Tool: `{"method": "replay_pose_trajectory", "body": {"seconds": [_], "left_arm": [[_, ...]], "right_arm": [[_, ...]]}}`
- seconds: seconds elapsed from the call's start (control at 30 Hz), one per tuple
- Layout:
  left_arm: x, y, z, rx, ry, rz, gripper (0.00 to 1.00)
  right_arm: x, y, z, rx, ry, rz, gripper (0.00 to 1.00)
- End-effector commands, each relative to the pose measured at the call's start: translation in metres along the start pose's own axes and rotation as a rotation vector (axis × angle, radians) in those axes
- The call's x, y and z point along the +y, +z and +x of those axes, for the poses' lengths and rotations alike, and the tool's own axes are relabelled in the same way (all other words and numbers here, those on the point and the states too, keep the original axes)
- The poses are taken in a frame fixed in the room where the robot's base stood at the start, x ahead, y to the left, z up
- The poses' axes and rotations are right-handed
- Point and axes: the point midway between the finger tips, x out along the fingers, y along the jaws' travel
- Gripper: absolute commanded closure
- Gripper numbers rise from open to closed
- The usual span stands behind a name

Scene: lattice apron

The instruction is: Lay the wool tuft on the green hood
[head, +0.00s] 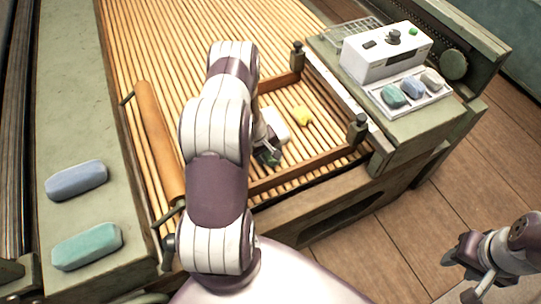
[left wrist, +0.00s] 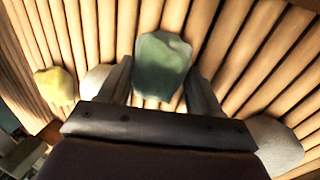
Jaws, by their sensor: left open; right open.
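A dark green tuft (left wrist: 162,68) lies on the slatted apron between the two fingers of my open left gripper (left wrist: 160,85); the fingers appear apart from it. In the head view my left gripper (head: 266,150) is low over the slats inside the wooden frame, and my arm partly hides it. A yellow tuft (head: 303,116) lies nearby and also shows in the left wrist view (left wrist: 55,86). A long green rounded block (head: 87,246), perhaps the green hood, lies on the left ledge, in front of a blue one (head: 76,180). My right gripper (head: 452,262) is open and empty, above the floor at lower right.
Pale tufts (left wrist: 96,80) (left wrist: 276,145) flank my left gripper. Wooden rails (head: 310,170) border the slats there. A brown roller (head: 160,142) lies along the left. A white control box (head: 387,52) and a tray (head: 436,98) of coloured pieces stand on the right ledge.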

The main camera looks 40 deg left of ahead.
Motion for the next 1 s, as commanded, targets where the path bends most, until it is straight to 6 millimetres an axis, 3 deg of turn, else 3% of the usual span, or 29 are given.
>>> {"method": "replay_pose_trajectory", "body": {"seconds": [0.17, 0.3, 0.7, 1.0], "left_arm": [[0.000, 0.000, 0.000, 0.001, 0.000, 0.000, 0.36], [0.000, 0.000, 0.000, 0.000, 0.000, 0.000, 0.72], [0.002, 0.000, -0.003, 0.001, 0.001, 0.001, 0.78], [0.021, 0.001, -0.045, 0.001, 0.002, 0.005, 0.78]], "right_arm": [[0.000, 0.000, 0.000, 0.000, 0.000, 0.000, 0.57], [0.000, 0.000, 0.000, 0.000, 0.000, 0.000, 0.57], [0.000, 0.000, -0.002, 0.000, 0.000, 0.000, 0.57], [0.000, -0.002, -0.018, 0.000, 0.000, 0.000, 0.57]]}}
